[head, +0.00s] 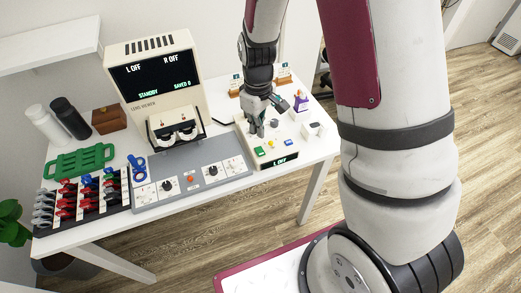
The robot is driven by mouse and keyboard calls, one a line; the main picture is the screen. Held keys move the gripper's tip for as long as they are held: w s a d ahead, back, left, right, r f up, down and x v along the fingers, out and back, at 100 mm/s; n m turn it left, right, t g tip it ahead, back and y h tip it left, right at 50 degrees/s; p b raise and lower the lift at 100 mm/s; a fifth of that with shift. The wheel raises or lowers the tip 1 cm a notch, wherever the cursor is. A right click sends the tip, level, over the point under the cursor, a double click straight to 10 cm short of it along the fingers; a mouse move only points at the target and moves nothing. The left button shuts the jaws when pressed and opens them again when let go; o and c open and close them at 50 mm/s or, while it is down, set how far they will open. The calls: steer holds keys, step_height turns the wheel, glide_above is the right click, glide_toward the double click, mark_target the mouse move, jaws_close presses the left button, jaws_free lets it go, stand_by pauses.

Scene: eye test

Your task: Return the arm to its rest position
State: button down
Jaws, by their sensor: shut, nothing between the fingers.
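My gripper (256,126) is shut and empty. It points down over the small beige button box (268,158) at the right part of the table, close to its top. I cannot tell whether the fingertips touch the box. The box has green, yellow and blue buttons and a small dark display reading "L OFF". My arm runs from the gripper up past the top edge of the picture, and its large lower links fill the right side.
The lens viewer (155,70) stands at the back of the white table (200,200), its screen showing "L OFF, R OFF, STANDBY". Open floor lies right.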

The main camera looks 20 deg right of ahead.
stand_by(0.3)
steer(key=s+r+m+t, duration=0.1)
steer(key=s+r, duration=0.2)
steer(key=r, duration=0.6)
steer(key=s+r+m+t, duration=0.2)
steer(key=s+r, duration=0.2)
steer(key=r, duration=0.6)
steer(key=s+r+m+t, duration=0.2)
steer(key=s+r, duration=0.6)
steer(key=s, duration=0.5)
steer(key=shift+r+m, duration=0.2)
steer(key=shift+m, duration=0.3)
steer(key=shift+d, duration=0.1)
